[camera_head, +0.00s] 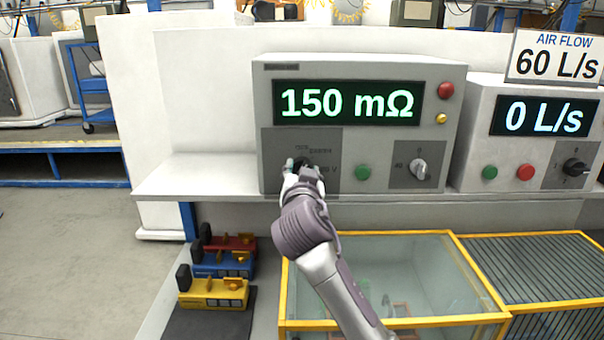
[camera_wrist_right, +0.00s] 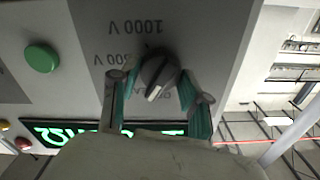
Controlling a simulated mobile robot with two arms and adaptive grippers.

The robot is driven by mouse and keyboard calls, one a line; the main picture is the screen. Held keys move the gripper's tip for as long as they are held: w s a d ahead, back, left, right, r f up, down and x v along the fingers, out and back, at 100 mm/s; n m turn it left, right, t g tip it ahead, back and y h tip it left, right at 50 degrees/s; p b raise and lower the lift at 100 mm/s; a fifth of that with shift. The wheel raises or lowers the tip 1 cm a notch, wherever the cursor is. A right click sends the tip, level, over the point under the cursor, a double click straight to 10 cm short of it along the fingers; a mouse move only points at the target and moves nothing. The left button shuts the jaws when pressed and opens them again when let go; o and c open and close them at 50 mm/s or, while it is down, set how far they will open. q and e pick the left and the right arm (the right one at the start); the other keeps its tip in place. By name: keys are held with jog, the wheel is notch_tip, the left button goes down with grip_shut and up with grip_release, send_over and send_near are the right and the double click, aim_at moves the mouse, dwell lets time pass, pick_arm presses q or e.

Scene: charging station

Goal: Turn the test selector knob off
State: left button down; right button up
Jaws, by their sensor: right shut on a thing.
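The test selector knob (camera_wrist_right: 160,72) is a dark rotary knob with a pale pointer line, on a darker grey panel of the tester (camera_head: 390,165). My right gripper (camera_head: 303,168) reaches up to it from below and mostly hides it in the head view. In the right wrist view, the teal-padded fingers of my right gripper (camera_wrist_right: 157,88) are shut on the knob from both sides. "1000 V" and "500 V" marks show near it; other marks are partly covered. The tester display (camera_head: 347,103) reads 150 mΩ. My left gripper is not in view.
A green button (camera_head: 363,172) and a second selector knob (camera_head: 420,168) are right of my gripper. An air-flow unit (camera_head: 530,130) stands further right.

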jog(key=n+p, duration=0.2)
jog(key=n, duration=0.3)
jog(key=shift+n, duration=0.4)
dwell(0.4)
jog(key=o, duration=1.1)
jog(key=shift+o, duration=0.2)
jog(key=shift+s, duration=0.1)
jog(key=s, duration=0.7)
jog(key=shift+s, duration=0.15)
jog(key=shift+f, duration=0.1)
